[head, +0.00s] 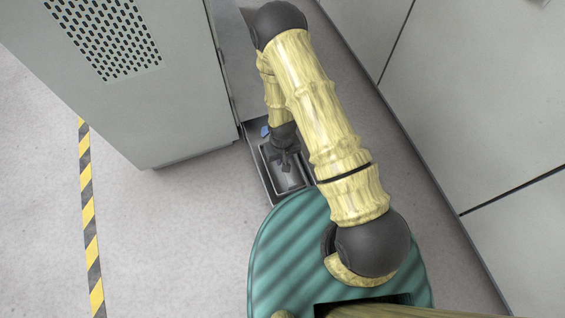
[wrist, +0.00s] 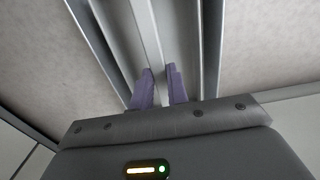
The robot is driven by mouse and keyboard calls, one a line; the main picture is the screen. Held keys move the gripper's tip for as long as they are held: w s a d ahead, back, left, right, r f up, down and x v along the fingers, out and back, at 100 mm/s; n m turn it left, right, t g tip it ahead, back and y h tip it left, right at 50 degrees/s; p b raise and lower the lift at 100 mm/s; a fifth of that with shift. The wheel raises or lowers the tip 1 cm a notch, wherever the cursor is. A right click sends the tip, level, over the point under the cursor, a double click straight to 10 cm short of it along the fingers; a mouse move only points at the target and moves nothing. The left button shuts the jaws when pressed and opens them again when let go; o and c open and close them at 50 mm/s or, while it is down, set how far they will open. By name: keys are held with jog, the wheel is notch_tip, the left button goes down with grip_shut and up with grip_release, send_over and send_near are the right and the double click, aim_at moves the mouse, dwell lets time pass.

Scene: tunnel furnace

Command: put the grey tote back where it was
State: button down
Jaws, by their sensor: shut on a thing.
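The grey tote (head: 263,178) shows only in part in the head view, a narrow grey box edge beside the machine's lower corner. My arm and my green base hide much of it. My gripper (head: 287,162) is over it, pointing down. In the wrist view the two purple fingers of my gripper (wrist: 161,88) are close together on a thin light-grey wall (wrist: 147,30), which appears to be the tote's rim. Whether the tote rests on something or hangs cannot be told.
A large grey machine cabinet (head: 130,100) with a perforated panel stands at left. Grey wall panels (head: 480,110) run along the right. A yellow and black floor stripe (head: 91,225) lies at far left. Open floor (head: 180,240) lies between the stripe and my base.

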aim_at(282, 160)
jog(key=shift+f+b, duration=1)
jog(key=shift+f, duration=0.8)
jog(key=shift+f, duration=0.15)
jog(key=c, duration=1.4)
grip_release()
jog(key=shift+o, duration=0.2)
notch_tip(282, 160, up, 12)
jog(key=p, duration=0.7)
jog(key=shift+r+p, duration=0.2)
jog(key=shift+p, duration=0.15)
